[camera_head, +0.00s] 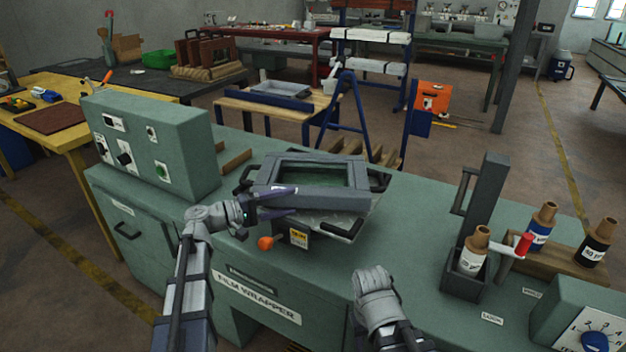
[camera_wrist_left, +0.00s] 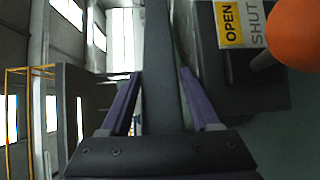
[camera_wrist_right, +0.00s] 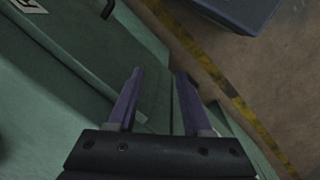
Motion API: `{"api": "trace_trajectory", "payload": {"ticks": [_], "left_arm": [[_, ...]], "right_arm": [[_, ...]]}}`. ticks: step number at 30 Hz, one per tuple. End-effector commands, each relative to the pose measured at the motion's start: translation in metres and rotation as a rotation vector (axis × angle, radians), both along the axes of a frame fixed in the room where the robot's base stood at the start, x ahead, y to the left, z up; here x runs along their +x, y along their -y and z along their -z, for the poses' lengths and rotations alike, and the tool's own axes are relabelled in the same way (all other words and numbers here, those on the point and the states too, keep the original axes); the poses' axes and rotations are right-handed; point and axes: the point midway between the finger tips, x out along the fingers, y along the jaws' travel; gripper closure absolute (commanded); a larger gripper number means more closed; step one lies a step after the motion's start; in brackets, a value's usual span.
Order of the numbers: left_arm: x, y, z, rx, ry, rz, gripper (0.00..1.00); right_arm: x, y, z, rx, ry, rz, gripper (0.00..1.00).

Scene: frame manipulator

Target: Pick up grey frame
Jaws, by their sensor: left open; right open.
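The grey frame (camera_head: 340,201), a rectangular frame with an open middle, lies tilted on the bed of the green film wrapper. My left gripper (camera_head: 293,201) is at its near left part, with purple fingers open. In the left wrist view a dark grey bar (camera_wrist_left: 160,60), apparently the frame's, runs between the open fingers (camera_wrist_left: 160,76). I cannot tell whether they touch it. My right gripper (camera_wrist_right: 158,74) is open and empty in the right wrist view, above the machine's green side. In the head view its fingers are hidden behind my right wrist.
An orange knob (camera_head: 265,243) and an OPEN/SHUT label (camera_head: 299,238) are just below the left gripper. A control box (camera_head: 155,143) stands to the left. An upright grey post (camera_head: 487,195) and several bottles stand to the right. The worktop between frame and post is clear.

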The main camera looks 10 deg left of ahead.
Motion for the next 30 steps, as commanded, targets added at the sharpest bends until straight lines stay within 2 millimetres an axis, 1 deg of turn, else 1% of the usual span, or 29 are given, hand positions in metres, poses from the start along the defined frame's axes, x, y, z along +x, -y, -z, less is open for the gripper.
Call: {"api": "trace_trajectory", "payload": {"ticks": [6,21,23,30], "left_arm": [[0.0008,0.0012,0.0001,0.0,0.0,0.0,0.38],[0.0005,0.001,0.0002,0.001,-0.001,0.0,0.94],[0.0005,0.001,0.0002,0.001,-0.001,0.0,1.0],[0.0004,0.001,0.0003,0.001,-0.001,0.0,1.0]], "right_arm": [[0.0,0.0,0.0,0.0,0.0,0.0,0.5],[0.0,0.0,0.0001,0.0,0.0,0.0,0.5],[0.0,0.0,0.0001,0.0,0.0,0.0,0.5],[0.0,0.0,0.0001,0.0,0.0,0.0,0.5]]}}
